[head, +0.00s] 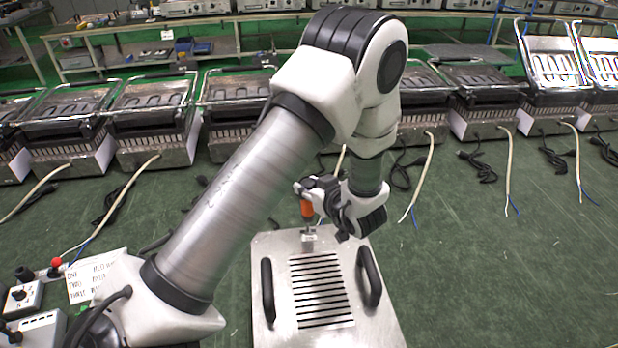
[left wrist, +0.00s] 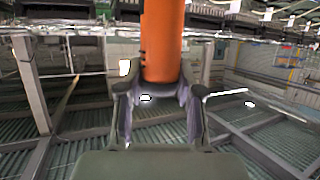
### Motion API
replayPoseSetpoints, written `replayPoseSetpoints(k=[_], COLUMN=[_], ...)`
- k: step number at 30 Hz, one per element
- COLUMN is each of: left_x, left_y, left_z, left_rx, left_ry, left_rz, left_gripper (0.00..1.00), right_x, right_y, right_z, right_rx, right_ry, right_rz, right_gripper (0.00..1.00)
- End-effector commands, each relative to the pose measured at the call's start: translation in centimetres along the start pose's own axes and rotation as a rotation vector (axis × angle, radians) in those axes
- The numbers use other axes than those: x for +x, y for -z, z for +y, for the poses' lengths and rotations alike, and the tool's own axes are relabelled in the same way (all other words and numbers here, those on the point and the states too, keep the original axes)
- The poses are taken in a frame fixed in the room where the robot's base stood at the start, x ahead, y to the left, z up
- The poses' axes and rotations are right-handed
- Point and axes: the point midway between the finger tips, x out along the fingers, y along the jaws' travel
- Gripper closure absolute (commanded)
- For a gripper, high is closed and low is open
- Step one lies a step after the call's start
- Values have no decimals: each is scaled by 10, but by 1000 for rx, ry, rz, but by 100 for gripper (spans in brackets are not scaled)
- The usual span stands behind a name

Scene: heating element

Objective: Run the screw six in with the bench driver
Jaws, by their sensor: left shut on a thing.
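My left gripper (head: 318,197) is shut on the orange handle of the driver (head: 307,208). The driver stands about upright at the far edge of the steel plate (head: 273,246), above a small metal piece (head: 309,237) there. I cannot make out a screw or whether the driver tip touches one. In the left wrist view the driver's orange body (left wrist: 161,45) sits between the two fingers (left wrist: 160,100). The plate has a row of dark slots and two black handles (head: 267,292) (head: 369,276). My right gripper is not in view.
Several grill units (head: 155,118) with loose cables line the back of the green bench. At the left lie a paper card (head: 92,280), a dial box (head: 22,298) and a red button (head: 56,262). The green surface right of the plate is clear.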

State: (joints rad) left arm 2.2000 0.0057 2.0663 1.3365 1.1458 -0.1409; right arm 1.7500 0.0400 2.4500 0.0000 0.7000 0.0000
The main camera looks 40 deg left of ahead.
Motion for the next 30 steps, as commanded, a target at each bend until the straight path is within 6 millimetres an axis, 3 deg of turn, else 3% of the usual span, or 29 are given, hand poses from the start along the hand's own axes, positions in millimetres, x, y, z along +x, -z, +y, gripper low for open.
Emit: replayPoseSetpoints(k=[5,18,30], left_x=[-3,-19,-20], left_y=[6,46,46], left_z=[0,0,2], left_rx=[0,-1,4], left_ry=[0,0,-12], left_rz=[-1,1,1], left_gripper=[100,100,100], right_x=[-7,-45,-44], right_y=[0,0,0], right_z=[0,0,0], right_rx=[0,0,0], right_ry=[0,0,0], right_rz=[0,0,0], right_gripper=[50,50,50])
